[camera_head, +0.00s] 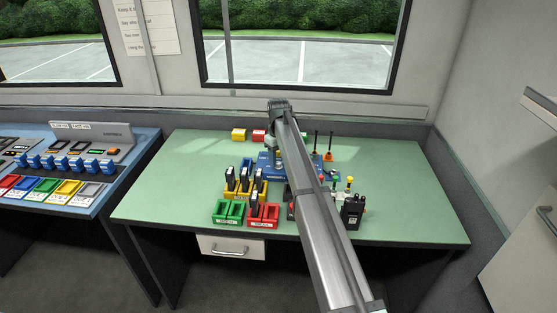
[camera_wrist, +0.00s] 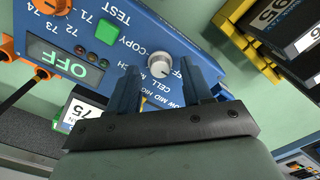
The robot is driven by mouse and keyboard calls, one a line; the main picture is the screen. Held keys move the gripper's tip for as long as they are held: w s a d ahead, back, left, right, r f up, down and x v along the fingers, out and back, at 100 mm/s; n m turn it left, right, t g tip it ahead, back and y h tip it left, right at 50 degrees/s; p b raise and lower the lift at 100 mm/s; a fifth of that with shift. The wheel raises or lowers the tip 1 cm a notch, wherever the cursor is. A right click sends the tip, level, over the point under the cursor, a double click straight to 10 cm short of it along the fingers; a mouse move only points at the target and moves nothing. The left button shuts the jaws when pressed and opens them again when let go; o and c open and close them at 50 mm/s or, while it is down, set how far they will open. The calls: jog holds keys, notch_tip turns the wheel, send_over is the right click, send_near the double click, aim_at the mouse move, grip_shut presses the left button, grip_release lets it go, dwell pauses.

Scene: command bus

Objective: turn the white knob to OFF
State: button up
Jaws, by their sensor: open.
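The white knob (camera_wrist: 160,64) sits on a blue panel (camera_wrist: 120,60) in the wrist view, with a pale dot-like line on its face too small to read as a setting. LOW, MID and HIGH are printed near it; other lettering is partly covered. My gripper (camera_wrist: 160,78) is open, with one dark blue finger on each side of the knob; I cannot tell whether they touch it. The panel's display (camera_wrist: 65,66) reads OFF. In the head view the blue panel (camera_head: 266,166) is mostly behind my arm, and the knob and fingertips are hidden.
A green button (camera_wrist: 108,32) and orange knob (camera_wrist: 50,5) are on the panel. Yellow holders (camera_head: 238,190) with black radios, a green tray (camera_head: 228,211) and a red tray (camera_head: 263,216) stand nearby on the green table (camera_head: 160,190). The table's left side is clear.

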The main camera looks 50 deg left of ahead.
aim_at(279, 163)
notch_tip(279, 163, up, 13)
dwell(0.5)
dwell(0.4)
